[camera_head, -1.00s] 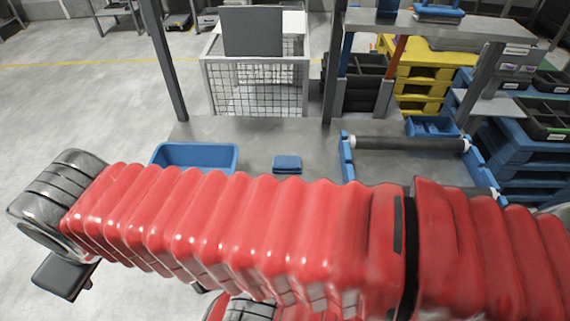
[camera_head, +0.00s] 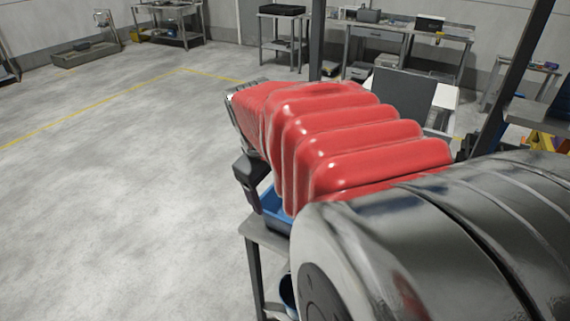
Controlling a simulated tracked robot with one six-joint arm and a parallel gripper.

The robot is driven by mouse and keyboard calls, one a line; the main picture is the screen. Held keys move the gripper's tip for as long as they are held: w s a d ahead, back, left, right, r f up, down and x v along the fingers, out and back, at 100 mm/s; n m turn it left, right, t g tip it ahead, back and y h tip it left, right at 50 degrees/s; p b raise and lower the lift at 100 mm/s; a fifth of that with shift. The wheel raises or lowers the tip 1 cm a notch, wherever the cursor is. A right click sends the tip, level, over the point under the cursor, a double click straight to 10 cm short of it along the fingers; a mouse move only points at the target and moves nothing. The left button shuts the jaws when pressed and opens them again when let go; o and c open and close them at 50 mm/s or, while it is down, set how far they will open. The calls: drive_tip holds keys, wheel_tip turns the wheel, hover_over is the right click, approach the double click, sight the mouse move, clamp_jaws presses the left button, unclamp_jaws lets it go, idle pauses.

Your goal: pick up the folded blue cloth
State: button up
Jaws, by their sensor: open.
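The folded blue cloth does not show in the head view now; my red-sleeved arm covers much of the bench. My gripper (camera_head: 250,185) shows only in part, as a dark piece at the far end of my arm, beside the bench's left end. It is open, and I see nothing held in it. Its fingertips are hard to make out. How far it is from the cloth cannot be told.
A blue bin (camera_head: 275,206) stands on the grey bench (camera_head: 262,236), partly behind my arm. A dark panel (camera_head: 403,98) stands behind it. Dark posts rise at the back and right. Open floor (camera_head: 120,210) fills the left.

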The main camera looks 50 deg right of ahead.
drive_tip(key=s+d+f+g, duration=0.2)
drive_tip(key=s+d+f, duration=0.1)
drive_tip(key=d, duration=0.6)
drive_tip(key=s+d+f+g, duration=0.1)
drive_tip(key=s+d+f, duration=0.2)
drive_tip(key=d, duration=0.6)
drive_tip(key=s+d+f+n+g+y, duration=0.1)
drive_tip(key=s+d+f+g, duration=0.1)
drive_tip(key=s+d+f, duration=0.4)
drive_tip(key=s+d, duration=0.5)
drive_tip(key=d, duration=0.1)
drive_tip(key=shift+s+d+f+n+g+y, duration=0.2)
drive_tip(key=shift+f+n+g+y, duration=0.1)
drive_tip(key=shift+f+y, duration=0.1)
drive_tip(key=shift+x, duration=4.3)
drive_tip(key=x, duration=0.4)
drive_tip(key=shift+s+d+f, duration=0.1)
drive_tip(key=shift+s, duration=0.25)
drive_tip(key=shift+s+d+f, duration=0.1)
drive_tip(key=shift+s+f, duration=0.05)
drive_tip(key=shift+f, duration=0.2)
